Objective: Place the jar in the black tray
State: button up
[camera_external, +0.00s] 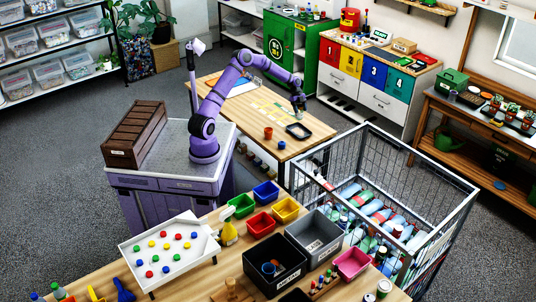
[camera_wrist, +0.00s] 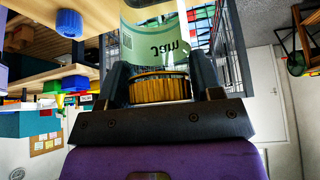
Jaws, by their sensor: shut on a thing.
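My gripper (camera_external: 298,100) is shut on a jam jar and holds it above the wooden table. In the wrist view the jar (camera_wrist: 165,45) is clear glass with a pale green "Jam" label and a gold lid, and the fingers close on both sides near the lid. In the outside view the jar is too small to make out clearly.
Orange-brown cups (camera_external: 268,132) stand left of the tray. Papers and cards lie farther back on the table (camera_external: 225,85). A wire cage cart (camera_external: 372,150) with bottles stands close to the table's right front corner. A blue knob-like thing (camera_wrist: 70,22) shows in the wrist view.

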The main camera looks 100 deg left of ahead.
jog(key=shift+w+d+r+m, duration=0.15)
jog(key=shift+d+m, duration=0.15)
jog(key=shift+d, duration=0.3)
jog(key=shift+d+f, duration=0.2)
jog(key=shift+f, duration=0.05)
notch_tip(320, 180, down, 10)
jog(key=shift+w+r, duration=0.1)
jog(key=shift+r, duration=0.1)
jog(key=o, duration=1)
jog(key=shift+f, duration=0.1)
jog(key=v, duration=1.2)
jog(key=shift+w, duration=0.15)
jog(key=shift+a, duration=0.1)
